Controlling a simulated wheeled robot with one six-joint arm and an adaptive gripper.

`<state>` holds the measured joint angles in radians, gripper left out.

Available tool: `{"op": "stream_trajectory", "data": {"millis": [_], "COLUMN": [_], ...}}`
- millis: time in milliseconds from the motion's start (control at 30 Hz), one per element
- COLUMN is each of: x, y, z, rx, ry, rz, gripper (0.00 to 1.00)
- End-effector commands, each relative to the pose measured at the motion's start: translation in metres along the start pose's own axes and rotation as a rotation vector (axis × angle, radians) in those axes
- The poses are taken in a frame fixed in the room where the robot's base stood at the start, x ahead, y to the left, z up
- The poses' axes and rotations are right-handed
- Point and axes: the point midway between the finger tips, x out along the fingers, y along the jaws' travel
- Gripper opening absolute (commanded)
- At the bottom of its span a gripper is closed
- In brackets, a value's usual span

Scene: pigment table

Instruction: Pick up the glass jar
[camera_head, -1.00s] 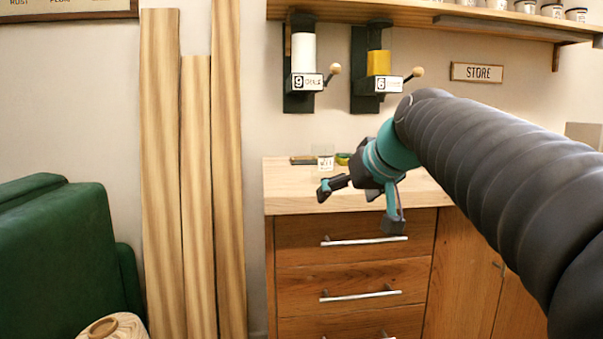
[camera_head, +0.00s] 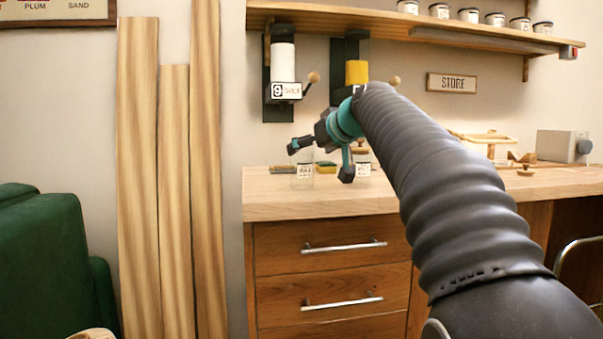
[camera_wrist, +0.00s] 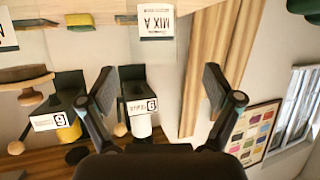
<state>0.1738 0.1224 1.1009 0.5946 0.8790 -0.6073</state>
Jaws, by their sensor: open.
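The clear glass jar (camera_head: 303,173) stands on the wooden counter in the head view, with a white label. In the wrist view, which is upside down, the jar (camera_wrist: 156,22) reads MIX A and sits at the top edge, partly cut off.
A corked, labelled jar (camera_head: 362,161) stands to the right, partly behind a finger. A yellow-green block (camera_head: 326,167) lies behind. The shelf (camera_head: 400,20) holds several small jars. The counter's front left (camera_head: 270,203) is clear.

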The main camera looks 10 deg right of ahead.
Motion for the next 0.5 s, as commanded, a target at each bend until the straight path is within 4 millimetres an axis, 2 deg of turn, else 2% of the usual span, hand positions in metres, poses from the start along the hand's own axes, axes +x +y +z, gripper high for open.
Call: {"op": "stream_trajectory", "data": {"millis": [267,500], "x": [0.019,0.051], "y": [0.001,0.007], "z": [0.001,0.001], "rx": [0.002,0.001], "ry": [-0.001,-0.001], "rz": [0.0,-0.001], "gripper": [0.9,0.9]}}
